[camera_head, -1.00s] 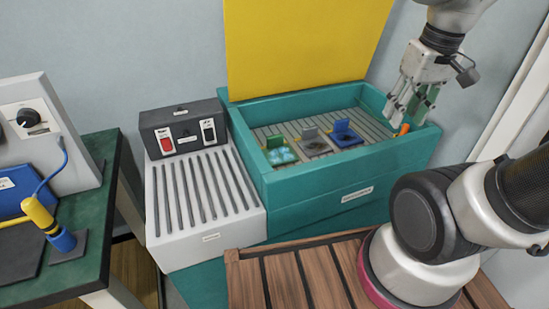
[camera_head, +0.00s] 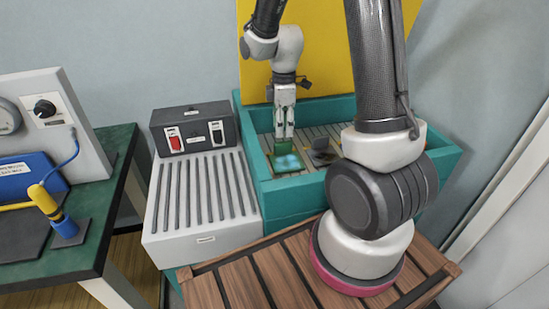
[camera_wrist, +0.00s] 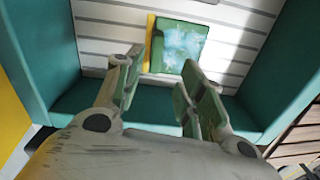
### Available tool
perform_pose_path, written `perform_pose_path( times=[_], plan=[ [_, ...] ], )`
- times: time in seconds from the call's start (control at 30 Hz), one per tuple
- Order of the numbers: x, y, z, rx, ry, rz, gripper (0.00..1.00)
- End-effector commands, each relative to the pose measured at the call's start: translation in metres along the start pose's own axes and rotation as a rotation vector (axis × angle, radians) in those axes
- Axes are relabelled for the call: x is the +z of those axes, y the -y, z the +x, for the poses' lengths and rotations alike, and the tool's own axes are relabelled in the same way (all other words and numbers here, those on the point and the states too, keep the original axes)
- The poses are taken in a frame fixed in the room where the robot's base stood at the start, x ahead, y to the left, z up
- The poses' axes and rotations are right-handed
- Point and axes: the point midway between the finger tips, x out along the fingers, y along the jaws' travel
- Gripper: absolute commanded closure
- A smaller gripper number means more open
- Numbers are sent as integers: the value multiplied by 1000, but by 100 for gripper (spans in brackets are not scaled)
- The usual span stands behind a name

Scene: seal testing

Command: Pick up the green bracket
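The green bracket (camera_head: 290,164) lies at the left front end of the slatted floor of the teal tray (camera_head: 302,208). Its face has pale blue-white patches, and a yellow strip runs along one edge. In the wrist view the green bracket (camera_wrist: 180,46) lies beyond my fingertips. My gripper (camera_head: 284,136) points down just above the bracket. In the wrist view my gripper (camera_wrist: 160,72) has its fingers apart with nothing between them. Contact with the bracket cannot be made out.
Tray walls surround the slatted floor. A white grooved unit (camera_head: 205,222) with a dark switch box (camera_head: 195,128) stands left. A yellow panel (camera_head: 325,50) rises behind.

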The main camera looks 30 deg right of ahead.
Motion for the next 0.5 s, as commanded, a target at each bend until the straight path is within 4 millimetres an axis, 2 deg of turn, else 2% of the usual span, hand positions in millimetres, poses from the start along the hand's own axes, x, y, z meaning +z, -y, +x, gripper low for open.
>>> perform_pose_path(
  times=[0.23, 0.5],
  plan=[
    [-1, -3, 6, 14, -5, -132, 61],
    [1, -4, 41, 12, -4, -133, 61]
  ],
)
